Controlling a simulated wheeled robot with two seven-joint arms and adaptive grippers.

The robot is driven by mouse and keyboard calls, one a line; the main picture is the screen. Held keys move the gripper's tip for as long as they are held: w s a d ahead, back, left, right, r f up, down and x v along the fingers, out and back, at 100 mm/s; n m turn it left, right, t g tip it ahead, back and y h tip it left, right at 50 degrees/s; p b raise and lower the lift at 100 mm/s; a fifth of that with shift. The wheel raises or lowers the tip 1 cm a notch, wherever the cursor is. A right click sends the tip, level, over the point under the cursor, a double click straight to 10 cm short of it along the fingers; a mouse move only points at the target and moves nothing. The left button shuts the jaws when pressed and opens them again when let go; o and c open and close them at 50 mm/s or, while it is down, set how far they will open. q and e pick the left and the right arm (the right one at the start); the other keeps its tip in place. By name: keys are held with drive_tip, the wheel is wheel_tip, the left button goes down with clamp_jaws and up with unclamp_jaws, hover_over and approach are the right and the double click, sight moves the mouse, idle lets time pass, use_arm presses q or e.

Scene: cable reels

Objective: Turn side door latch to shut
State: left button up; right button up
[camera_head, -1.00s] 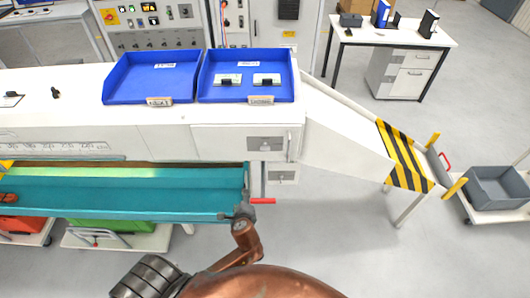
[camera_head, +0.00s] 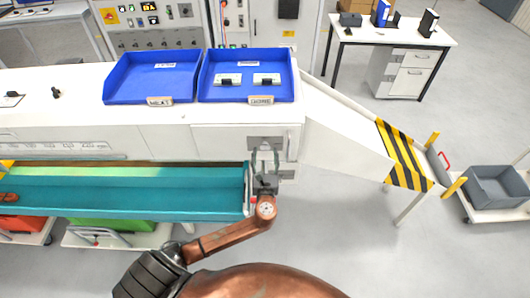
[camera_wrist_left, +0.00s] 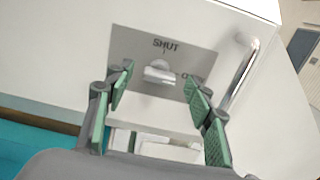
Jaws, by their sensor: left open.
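The side door (camera_head: 215,140) is a white panel in the front of the bench, with a grey latch plate at its right. In the left wrist view the plate (camera_wrist_left: 125,48) reads "SHUT" above the latch, with partly hidden lettering starting "O" to the right. The latch (camera_wrist_left: 160,72) is a small light knob lying roughly crosswise, its end towards the "O" side. My left gripper (camera_head: 266,156) is in front of the plate. In the wrist view its open green-padded fingers (camera_wrist_left: 160,88) stand either side of the latch, apart from it. My right gripper is out of view.
A metal bar handle (camera_wrist_left: 238,72) stands close right of the latch plate. A teal belt (camera_head: 120,190) runs below the bench at left. Two blue trays (camera_head: 150,98) sit on top. A white chute (camera_head: 340,135) slopes down right; the floor beneath is open.

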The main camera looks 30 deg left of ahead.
use_arm(q)
drive_tip(key=shift+w+a, duration=0.35)
drive_tip(key=shift+w, duration=0.15)
drive_tip(key=c, duration=1.2)
